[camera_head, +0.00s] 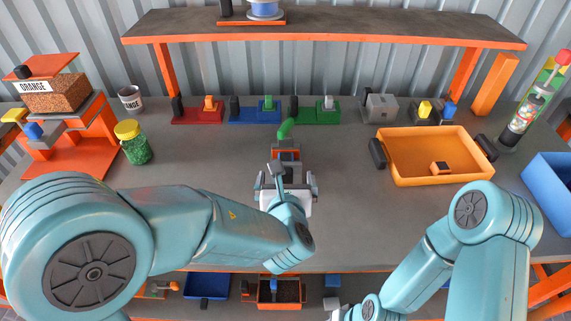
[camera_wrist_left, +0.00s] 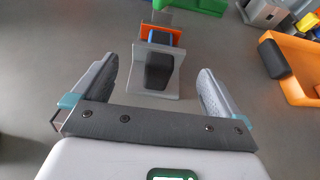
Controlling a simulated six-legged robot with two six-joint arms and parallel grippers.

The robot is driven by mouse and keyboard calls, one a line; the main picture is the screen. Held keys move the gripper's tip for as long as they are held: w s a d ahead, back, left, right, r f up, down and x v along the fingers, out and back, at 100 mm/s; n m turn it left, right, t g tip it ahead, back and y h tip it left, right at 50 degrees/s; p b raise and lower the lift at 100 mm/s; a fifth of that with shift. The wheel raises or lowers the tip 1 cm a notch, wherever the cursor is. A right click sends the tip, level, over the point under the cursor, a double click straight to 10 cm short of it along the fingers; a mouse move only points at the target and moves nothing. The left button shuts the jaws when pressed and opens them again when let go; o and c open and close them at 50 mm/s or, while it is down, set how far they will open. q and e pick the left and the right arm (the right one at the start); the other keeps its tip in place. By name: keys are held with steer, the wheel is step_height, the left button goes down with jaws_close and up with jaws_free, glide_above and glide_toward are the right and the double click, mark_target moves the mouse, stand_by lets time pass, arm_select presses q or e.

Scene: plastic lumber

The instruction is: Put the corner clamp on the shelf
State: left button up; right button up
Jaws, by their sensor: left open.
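A grey and orange piece with a dark block, which looks like the corner clamp (camera_head: 286,150), stands on the bench near the middle. In the left wrist view the clamp (camera_wrist_left: 158,66) lies ahead, between the lines of the two fingers. My left gripper (camera_head: 287,182) is open and empty, just on the near side of the clamp, with no clear contact. The shelf (camera_head: 350,24) is a raised dark board with an orange edge along the back wall. My right gripper is mostly cut off at the bottom edge; its fingers cannot be made out.
A green curved piece (camera_head: 286,128) is right behind the clamp. Red (camera_head: 197,115), blue (camera_head: 254,116) and green (camera_head: 322,116) blocks line the bench under the shelf. An orange tray (camera_head: 430,172) lies right. A spool (camera_head: 264,10) sits on the shelf; much of its top is clear.

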mark_target(286, 169)
arm_select(q)
steer(key=p+x, duration=0.1)
steer(key=x, duration=0.5)
steer(key=shift+w, duration=0.25)
steer(key=shift+r, duration=0.2)
steer(key=c, duration=1.4)
